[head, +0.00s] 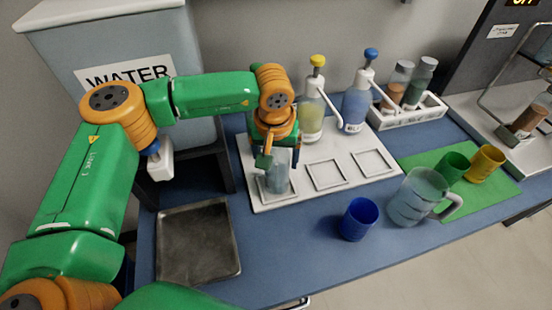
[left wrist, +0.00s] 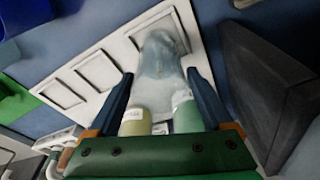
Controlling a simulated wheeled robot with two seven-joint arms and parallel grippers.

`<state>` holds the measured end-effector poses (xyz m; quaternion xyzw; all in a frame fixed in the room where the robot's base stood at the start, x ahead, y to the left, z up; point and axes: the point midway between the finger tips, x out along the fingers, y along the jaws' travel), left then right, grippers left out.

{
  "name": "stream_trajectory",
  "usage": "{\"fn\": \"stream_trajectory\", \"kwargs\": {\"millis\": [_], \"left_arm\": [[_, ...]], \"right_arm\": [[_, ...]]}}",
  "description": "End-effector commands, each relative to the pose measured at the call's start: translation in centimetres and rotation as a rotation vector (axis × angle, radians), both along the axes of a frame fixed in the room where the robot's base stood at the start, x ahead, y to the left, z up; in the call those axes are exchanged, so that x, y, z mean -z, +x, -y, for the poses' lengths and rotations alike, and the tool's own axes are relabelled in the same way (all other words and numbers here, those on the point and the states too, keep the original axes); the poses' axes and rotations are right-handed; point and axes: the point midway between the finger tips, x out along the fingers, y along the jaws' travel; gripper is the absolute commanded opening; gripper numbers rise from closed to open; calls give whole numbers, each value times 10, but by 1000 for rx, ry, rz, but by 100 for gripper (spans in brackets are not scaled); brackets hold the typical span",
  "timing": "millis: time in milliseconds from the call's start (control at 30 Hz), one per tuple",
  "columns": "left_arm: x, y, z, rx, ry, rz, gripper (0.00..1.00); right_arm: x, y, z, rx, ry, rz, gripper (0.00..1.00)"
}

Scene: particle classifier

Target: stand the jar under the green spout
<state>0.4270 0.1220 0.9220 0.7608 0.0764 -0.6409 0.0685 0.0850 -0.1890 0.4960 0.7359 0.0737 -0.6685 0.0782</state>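The clear jar (head: 278,178) is upright at the left square of the white tray (head: 290,196), in front of the pump bottles. My left gripper (head: 277,158) is around its upper part. In the left wrist view the jar (left wrist: 158,70) sits between the two fingertips, which appear to press on its sides. A green-tinted bottle (left wrist: 187,114) shows beyond the jar in that view; its spout is hidden. In the head view my gripper hides that bottle. Whether the jar's base rests fully on the square is hard to tell. My right gripper is out of view.
Pump bottles with a yellow top (head: 317,62) and a blue top (head: 371,54) stand behind the tray. A blue cup (head: 358,219) and a clear pitcher (head: 418,197) stand in front at right. A dark metal tray (head: 197,242) lies left. The middle and right squares are empty.

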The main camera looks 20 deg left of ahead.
Motion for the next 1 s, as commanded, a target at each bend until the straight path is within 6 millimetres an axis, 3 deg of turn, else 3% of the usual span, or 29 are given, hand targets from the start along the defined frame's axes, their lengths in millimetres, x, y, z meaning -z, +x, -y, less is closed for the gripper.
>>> {"fn": "stream_trajectory", "kwargs": {"millis": [33, 267, 333, 400, 700, 833, 1000], "left_arm": [[9, -6, 0, 5, 7, -28, 100], [8, -7, 0, 7, 8, -31, 100], [-4, -7, 0, 7, 7, -31, 100], [-12, -8, 1, 6, 6, -26, 100], [-98, -19, 4, 4, 4, -17, 100], [-117, -21, 4, 4, 4, -18, 100], [-123, -22, 4, 5, 4, -18, 100]], "right_arm": [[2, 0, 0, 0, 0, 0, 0], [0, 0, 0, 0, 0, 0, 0], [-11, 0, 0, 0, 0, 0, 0], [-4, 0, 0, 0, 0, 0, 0], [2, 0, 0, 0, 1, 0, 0], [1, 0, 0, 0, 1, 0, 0], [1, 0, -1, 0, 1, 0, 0]]}}
